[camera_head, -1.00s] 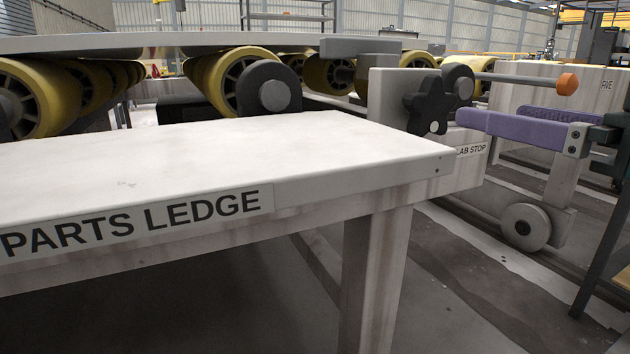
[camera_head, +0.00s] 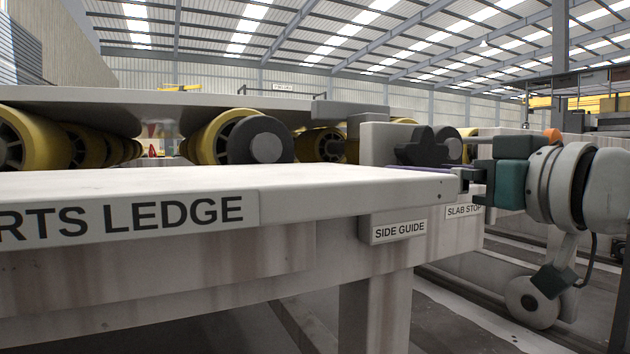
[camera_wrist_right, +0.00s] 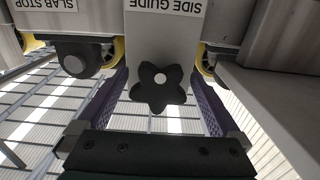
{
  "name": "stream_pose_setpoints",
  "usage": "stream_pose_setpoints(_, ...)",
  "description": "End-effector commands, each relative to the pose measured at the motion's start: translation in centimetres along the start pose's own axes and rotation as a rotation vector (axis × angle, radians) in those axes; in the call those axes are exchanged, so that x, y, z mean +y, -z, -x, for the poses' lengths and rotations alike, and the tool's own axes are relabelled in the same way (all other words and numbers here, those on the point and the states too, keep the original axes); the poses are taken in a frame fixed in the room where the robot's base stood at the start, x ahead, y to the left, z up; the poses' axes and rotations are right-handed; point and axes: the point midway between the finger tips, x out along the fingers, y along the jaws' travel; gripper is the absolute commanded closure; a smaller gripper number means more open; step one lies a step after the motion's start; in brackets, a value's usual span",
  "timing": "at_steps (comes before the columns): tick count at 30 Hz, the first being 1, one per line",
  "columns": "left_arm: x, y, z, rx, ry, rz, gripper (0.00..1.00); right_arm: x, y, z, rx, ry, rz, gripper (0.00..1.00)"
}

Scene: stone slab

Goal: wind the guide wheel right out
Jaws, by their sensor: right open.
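The guide wheel is a black lobed knob (camera_head: 420,148) on the pale side guide block (camera_head: 377,140), past the right end of the parts ledge. It also shows in the right wrist view (camera_wrist_right: 158,90), face on, with a pale centre. My right gripper (camera_head: 445,168) reaches in from the right, at the knob. In the right wrist view its two purple fingers (camera_wrist_right: 160,80) are open, one on each side of the knob, with gaps visible between. In the head view the fingers are mostly hidden behind the ledge corner. My left gripper is in neither view.
The white parts ledge (camera_head: 230,180) fills the front, its right corner close to my right fingers. A grey slab (camera_head: 180,98) lies above yellow rollers (camera_head: 208,135).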

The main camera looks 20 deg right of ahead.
Motion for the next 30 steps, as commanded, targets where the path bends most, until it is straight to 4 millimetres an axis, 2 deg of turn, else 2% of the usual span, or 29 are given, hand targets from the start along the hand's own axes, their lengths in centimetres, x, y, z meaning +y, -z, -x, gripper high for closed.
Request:
stream_pose_setpoints(6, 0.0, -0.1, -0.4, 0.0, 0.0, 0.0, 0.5, 0.0, 0.0, -1.4, 0.001, 0.0, 0.0, 0.0)
stream_pose_setpoints(17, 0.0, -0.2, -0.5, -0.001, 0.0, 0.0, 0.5, 0.0, 0.0, -1.6, -0.001, 0.0, 0.001, 0.0)
stream_pose_setpoints(30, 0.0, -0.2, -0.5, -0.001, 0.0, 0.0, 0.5, 0.0, 0.0, -1.6, 0.0, 0.0, 0.001, 0.48)
